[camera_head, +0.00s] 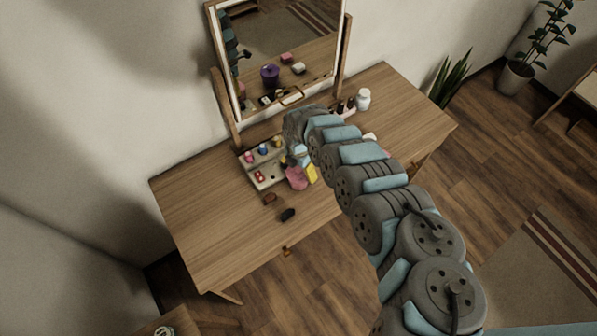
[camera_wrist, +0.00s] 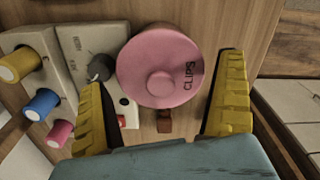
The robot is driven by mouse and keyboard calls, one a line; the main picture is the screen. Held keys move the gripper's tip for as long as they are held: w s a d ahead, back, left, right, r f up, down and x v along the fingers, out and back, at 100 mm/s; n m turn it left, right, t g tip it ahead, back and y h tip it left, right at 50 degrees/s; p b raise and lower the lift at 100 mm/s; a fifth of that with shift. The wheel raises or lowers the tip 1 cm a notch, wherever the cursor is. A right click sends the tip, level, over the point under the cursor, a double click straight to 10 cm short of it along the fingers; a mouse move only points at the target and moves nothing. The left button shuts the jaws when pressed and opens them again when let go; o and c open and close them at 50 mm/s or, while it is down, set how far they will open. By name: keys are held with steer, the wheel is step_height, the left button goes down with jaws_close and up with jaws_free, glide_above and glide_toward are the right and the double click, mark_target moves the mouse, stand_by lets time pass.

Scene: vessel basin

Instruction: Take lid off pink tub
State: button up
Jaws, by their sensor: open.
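The pink tub's round lid (camera_wrist: 150,52) shows from above in the wrist view, with a small central knob (camera_wrist: 161,83) and the word "CLIPS" on it. The lid hides most of the tub beneath. In the head view the pink tub (camera_head: 296,178) is partly hidden by my arm. A yellow finger also shows beside the tub in the head view.
A pale control box (camera_wrist: 98,38) with a dark knob and coloured knobs stands close on the left. A small brown block (camera_wrist: 164,122) lies near the fingers. A mirror (camera_head: 280,50) stands behind. A dark object (camera_head: 288,214) lies in front; the table's left side is clear.

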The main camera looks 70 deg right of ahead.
jaws_close()
stand_by(0.3)
